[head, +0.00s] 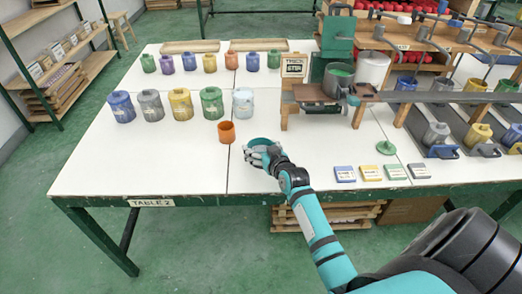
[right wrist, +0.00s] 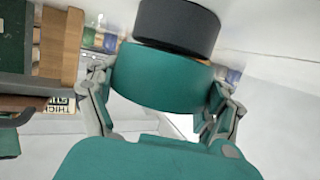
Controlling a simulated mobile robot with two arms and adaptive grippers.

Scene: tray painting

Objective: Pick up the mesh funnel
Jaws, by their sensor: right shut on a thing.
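The mesh funnel (right wrist: 160,75) shows in the right wrist view as a wide teal ring with a narrower dark cylinder beyond it. My right gripper (head: 263,154) is shut on it, with one finger on each side of the teal ring in the wrist view. In the head view only a teal rim of the funnel (head: 260,142) shows above the fingers, near the middle of the white table. I cannot tell whether the funnel touches the table. My left gripper is not in view.
An orange cup (head: 226,132) stands just left of my right gripper. Several coloured paint pots (head: 212,103) stand in rows behind. A pot in a wooden stand (head: 318,98) is at the back right. A green lid-like piece (head: 386,147) and small labelled cards (head: 371,173) lie to the right.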

